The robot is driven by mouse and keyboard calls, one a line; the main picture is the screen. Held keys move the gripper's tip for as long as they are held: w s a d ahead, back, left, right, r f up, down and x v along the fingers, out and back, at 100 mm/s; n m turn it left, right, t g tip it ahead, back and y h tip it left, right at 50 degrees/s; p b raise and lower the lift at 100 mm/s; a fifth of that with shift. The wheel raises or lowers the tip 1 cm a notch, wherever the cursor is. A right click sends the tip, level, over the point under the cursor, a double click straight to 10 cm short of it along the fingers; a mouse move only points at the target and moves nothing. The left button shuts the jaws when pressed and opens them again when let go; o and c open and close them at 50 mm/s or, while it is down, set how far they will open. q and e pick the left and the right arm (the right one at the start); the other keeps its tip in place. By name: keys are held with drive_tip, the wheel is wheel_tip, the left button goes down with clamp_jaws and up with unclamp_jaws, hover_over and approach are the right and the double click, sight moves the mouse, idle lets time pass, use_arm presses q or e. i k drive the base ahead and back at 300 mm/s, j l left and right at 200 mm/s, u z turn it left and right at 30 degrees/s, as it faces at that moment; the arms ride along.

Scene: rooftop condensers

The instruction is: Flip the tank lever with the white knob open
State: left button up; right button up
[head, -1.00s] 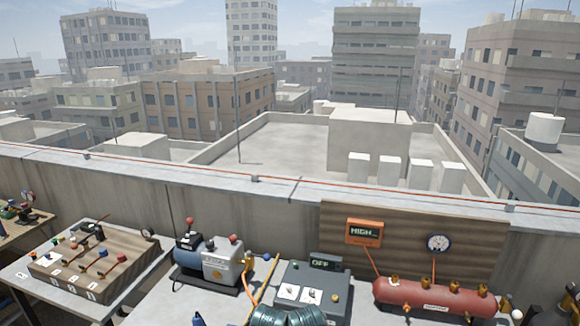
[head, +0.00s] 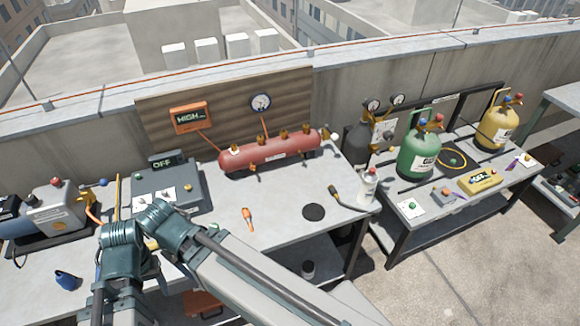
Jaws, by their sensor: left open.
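The red tank (head: 268,153) lies along the back of the middle bench, with several brass fittings on top. A small white knob (head: 334,136) shows at its right end, and another pale spot shows near its left end. The lever's own position is too small to tell. My left arm (head: 150,228) is folded in front of the grey OFF box, apart from the tank. My left gripper is open; its fingertips cannot be made out clearly, and nothing shows held. My right gripper is not in view.
An orange HIGH display (head: 191,117) and a round gauge (head: 261,102) are on the board behind the tank. Green (head: 419,153) and yellow (head: 497,127) cylinders stand right.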

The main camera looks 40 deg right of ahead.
sight(335, 137)
drive_tip(key=z, duration=1.7)
drive_tip(key=i+l+z, duration=0.5)
drive_tip(key=i+l, duration=0.25)
